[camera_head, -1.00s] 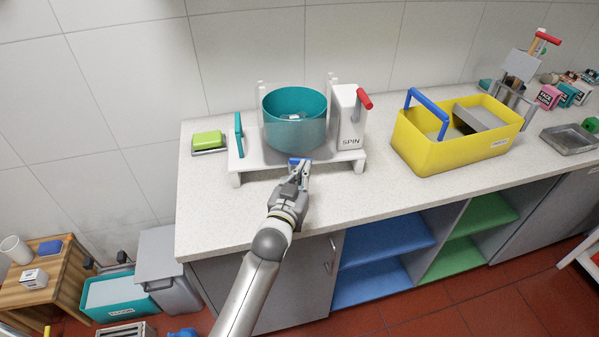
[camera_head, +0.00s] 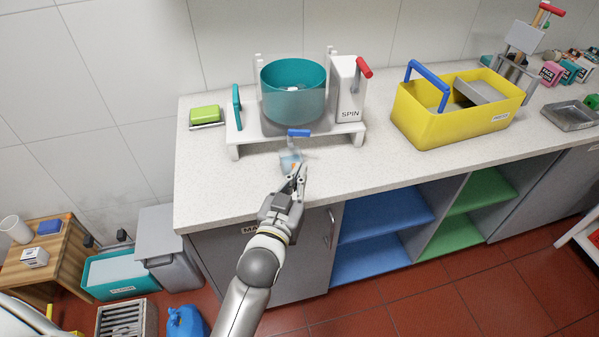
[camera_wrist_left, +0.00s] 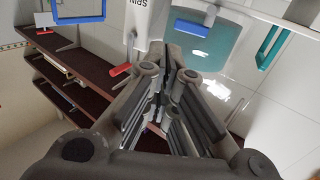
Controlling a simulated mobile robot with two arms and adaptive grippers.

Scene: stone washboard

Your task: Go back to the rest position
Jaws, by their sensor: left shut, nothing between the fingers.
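My left gripper (camera_head: 298,178) is shut and empty over the front edge of the white counter (camera_head: 400,185), in front of the spin device. In the left wrist view its fingers (camera_wrist_left: 168,75) are together with nothing between them. The spin device has a teal bowl (camera_head: 294,92), a white block (camera_head: 349,92) marked SPIN with a red handle, and a white stand (camera_head: 240,138). A blue lever (camera_head: 299,133) sticks out at its front, apart from the fingers; it also shows in the left wrist view (camera_wrist_left: 204,29). My right gripper is not in view.
A yellow tub (camera_head: 425,122) with a blue handle stands to the right on the counter. A green sponge (camera_head: 205,113) lies at the left. Blue and green shelves are below. A wooden table (camera_head: 48,262) stands lower left. The counter front between stand and tub is clear.

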